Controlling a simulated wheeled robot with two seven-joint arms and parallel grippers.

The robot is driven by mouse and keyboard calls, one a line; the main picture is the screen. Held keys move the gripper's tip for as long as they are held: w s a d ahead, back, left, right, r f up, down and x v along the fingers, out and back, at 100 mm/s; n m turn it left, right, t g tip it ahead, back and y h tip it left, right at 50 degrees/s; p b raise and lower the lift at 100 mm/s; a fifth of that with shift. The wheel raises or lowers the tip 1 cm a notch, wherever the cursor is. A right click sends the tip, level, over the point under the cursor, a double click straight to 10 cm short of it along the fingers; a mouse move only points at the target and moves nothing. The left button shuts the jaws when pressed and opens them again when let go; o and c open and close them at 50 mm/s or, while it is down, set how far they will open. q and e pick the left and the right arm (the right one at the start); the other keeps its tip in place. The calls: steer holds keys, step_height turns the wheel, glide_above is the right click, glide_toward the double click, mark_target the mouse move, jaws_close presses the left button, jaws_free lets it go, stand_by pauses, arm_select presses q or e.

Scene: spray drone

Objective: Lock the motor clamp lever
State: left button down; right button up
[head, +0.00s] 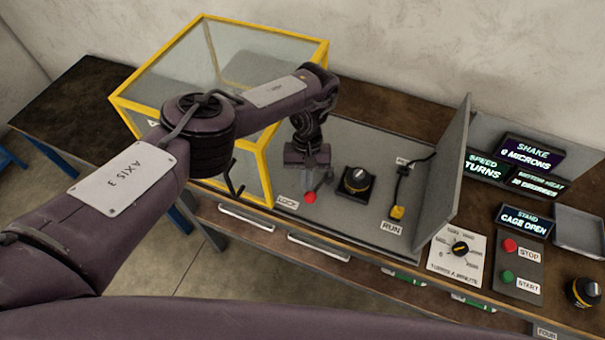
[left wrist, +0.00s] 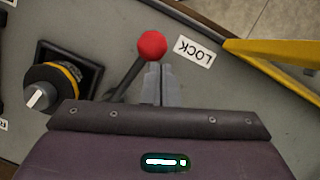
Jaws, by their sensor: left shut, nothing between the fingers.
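The motor clamp lever has a red ball knob (head: 310,197) on a dark rod. In the left wrist view the red knob (left wrist: 152,45) is just beyond my fingertips, and its rod slants down to the left beside them. A white LOCK label (left wrist: 194,51) lies to the right of the knob; it also shows in the head view (head: 287,202). My left gripper (head: 309,178) is shut and empty, pointing down right at the lever. Its fingers (left wrist: 160,80) are beside the rod; whether they touch it I cannot tell. The lever's pivot is partly hidden by the gripper. My right gripper is out of view.
A black motor with a yellow ring (head: 356,182) stands right of the lever. A yellow-framed clear cage (head: 262,160) stands close on the left. A yellow RUN switch (head: 397,212) and an upright grey panel (head: 445,170) are farther right. Stop and start buttons (head: 508,246) sit at the right.

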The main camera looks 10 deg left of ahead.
arm_select(q)
steer(key=shift+s+n, duration=0.25)
steer(key=shift+n, duration=0.25)
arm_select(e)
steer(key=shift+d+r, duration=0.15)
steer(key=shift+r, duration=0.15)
arm_select(q)
steer(key=shift+d, duration=0.15)
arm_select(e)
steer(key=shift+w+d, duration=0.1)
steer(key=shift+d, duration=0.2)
arm_select(q)
steer(key=shift+w+r, duration=0.25)
steer(key=shift+r, duration=0.15)
steer(key=v, duration=0.7)
steer(key=shift+p, duration=0.3)
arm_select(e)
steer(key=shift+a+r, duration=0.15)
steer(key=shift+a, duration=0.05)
arm_select(q)
steer(key=shift+a, duration=0.25)
